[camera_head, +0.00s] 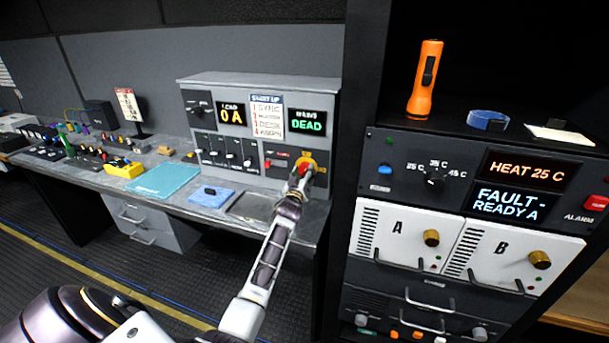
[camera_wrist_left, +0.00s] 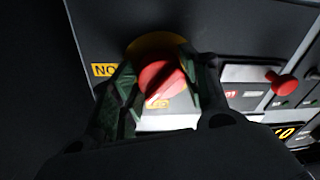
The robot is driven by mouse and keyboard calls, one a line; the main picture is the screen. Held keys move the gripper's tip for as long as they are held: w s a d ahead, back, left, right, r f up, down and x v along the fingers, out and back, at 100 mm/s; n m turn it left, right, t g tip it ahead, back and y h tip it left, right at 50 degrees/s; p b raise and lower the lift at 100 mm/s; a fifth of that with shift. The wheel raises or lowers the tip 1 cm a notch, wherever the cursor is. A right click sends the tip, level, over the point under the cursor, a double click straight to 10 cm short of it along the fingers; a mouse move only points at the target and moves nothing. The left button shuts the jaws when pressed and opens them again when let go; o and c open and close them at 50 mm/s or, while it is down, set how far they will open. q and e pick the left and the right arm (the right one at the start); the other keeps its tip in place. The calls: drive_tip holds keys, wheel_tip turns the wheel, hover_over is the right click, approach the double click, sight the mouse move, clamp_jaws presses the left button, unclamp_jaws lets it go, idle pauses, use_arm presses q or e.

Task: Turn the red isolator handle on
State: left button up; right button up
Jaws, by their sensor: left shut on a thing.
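The red isolator handle (camera_wrist_left: 160,82) sits on a yellow round plate (camera_wrist_left: 156,44) on the grey start-up panel (camera_head: 258,95). In the left wrist view the handle lies between the two fingers of my left gripper (camera_wrist_left: 158,88), which is shut on it. The handle stands tilted in that view. In the head view my left gripper (camera_head: 301,178) reaches the lower right of the panel and covers part of the handle. The panel's displays read "0 A" (camera_head: 231,115) and "DEAD" (camera_head: 306,122). My right gripper is not in view.
A red lever (camera_wrist_left: 283,84) is beside the handle on the panel. A tall black rack (camera_head: 370,120) stands close to the right of my left arm.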

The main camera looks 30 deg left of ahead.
use_arm(q)
drive_tip(key=shift+m, duration=1)
drive_tip(key=m, duration=0.2)
drive_tip(key=shift+a+m+t+h, duration=0.1)
drive_tip(key=shift+m+t+h, duration=0.2)
drive_tip(key=shift+m, duration=0.1)
drive_tip(key=shift+a+m, duration=0.1)
drive_tip(key=shift+m, duration=1)
drive_tip(key=shift+m+h, duration=0.3)
drive_tip(key=shift+m, duration=2.1)
drive_tip(key=shift+t+h, duration=0.3)
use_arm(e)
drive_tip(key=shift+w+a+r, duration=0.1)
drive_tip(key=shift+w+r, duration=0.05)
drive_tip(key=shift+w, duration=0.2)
